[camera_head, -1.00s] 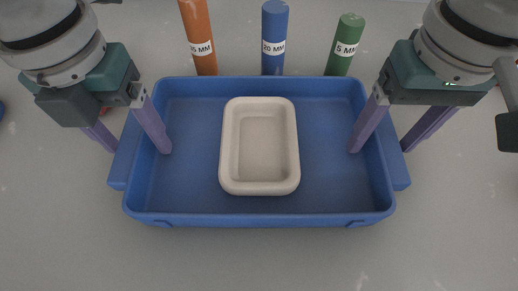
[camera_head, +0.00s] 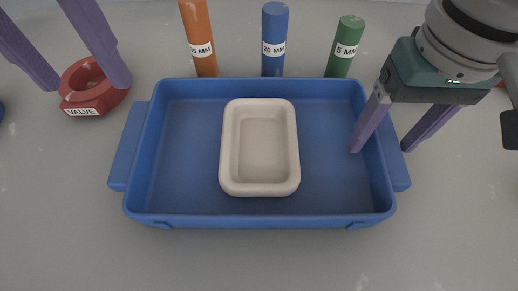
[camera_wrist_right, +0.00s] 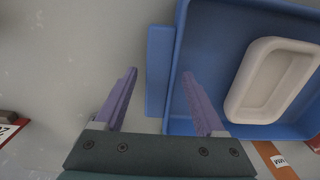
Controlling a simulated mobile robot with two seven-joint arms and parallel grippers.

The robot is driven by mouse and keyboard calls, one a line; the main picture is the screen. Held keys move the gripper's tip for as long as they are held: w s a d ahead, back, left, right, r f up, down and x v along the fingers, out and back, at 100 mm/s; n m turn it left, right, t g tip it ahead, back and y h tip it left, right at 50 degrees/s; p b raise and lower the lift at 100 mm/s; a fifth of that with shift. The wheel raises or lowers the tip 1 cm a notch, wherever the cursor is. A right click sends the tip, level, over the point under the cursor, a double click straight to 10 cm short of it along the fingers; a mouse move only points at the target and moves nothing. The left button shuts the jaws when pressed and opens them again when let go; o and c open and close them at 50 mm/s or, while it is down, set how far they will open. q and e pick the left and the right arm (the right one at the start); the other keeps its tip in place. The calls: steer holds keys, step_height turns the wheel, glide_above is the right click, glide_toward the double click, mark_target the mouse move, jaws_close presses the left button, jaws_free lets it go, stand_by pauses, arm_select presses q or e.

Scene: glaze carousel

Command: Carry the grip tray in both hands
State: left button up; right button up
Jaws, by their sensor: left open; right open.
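The blue grip tray (camera_head: 185,195) sits on the grey surface, with a side handle at each short end. A cream rectangular dish (camera_head: 229,150) lies inside it. My left gripper (camera_head: 90,88) is open and empty, above and to the left of the tray, near the red valve part. My right gripper (camera_head: 380,150) is open at the tray's right end, one finger inside the wall and the other outside the handle. The right wrist view shows its fingers (camera_wrist_right: 158,85) apart, with the tray's handle (camera_wrist_right: 159,75) and wall between their lines, not clamped.
A red ring-shaped part labelled VALVE (camera_head: 95,88) lies left of the tray. Orange (camera_head: 198,30), blue (camera_head: 274,25) and green (camera_head: 346,40) labelled cylinders stand behind the tray. The surface in front of the tray is clear.

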step_height(320, 180, up, 12)
steer(key=shift+f, duration=0.2)
stand_by(0.6)
